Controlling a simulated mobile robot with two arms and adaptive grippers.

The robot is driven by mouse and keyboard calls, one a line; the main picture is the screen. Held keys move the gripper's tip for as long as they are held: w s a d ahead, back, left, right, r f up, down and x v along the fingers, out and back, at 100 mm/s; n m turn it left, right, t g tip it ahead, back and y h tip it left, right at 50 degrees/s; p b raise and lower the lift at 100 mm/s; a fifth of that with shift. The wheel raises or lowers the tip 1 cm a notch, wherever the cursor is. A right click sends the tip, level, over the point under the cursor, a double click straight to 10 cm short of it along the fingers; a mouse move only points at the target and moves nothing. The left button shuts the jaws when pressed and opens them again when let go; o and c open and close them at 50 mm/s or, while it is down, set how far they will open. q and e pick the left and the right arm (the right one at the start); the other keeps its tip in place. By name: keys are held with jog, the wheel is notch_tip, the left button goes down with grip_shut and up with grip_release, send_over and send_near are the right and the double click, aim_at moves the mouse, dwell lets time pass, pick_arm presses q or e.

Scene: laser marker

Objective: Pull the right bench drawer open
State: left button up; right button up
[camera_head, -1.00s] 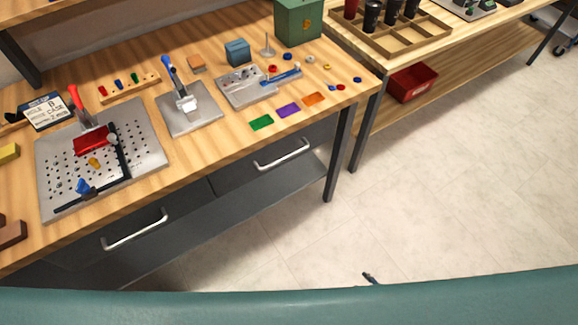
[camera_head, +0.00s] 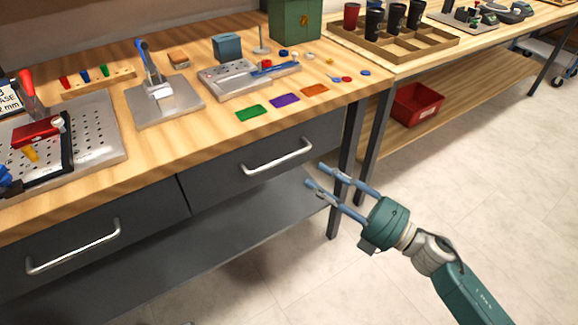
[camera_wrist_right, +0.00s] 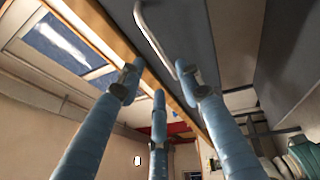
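The right bench drawer (camera_head: 232,167) is a dark grey front under the wooden bench top, and it looks closed. Its silver bar handle (camera_head: 277,157) runs across the front. My right gripper (camera_head: 315,177) is open and empty, a little to the right of the handle and apart from it, with its blue fingers pointing left. In the right wrist view, the spread fingers (camera_wrist_right: 158,85) show with the handle (camera_wrist_right: 155,38) beyond them near the top. My left gripper is not in view.
The left drawer handle (camera_head: 73,247) is on the same bench. A dark lower shelf (camera_head: 230,235) lies below, and a bench leg (camera_head: 347,160) stands behind my right gripper. A red bin (camera_head: 416,104) sits under the neighbouring table. The floor in front is clear.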

aim_at(285, 160)
jog(key=x, duration=0.9)
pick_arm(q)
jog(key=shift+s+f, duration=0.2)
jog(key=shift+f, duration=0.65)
pick_arm(e)
grip_shut()
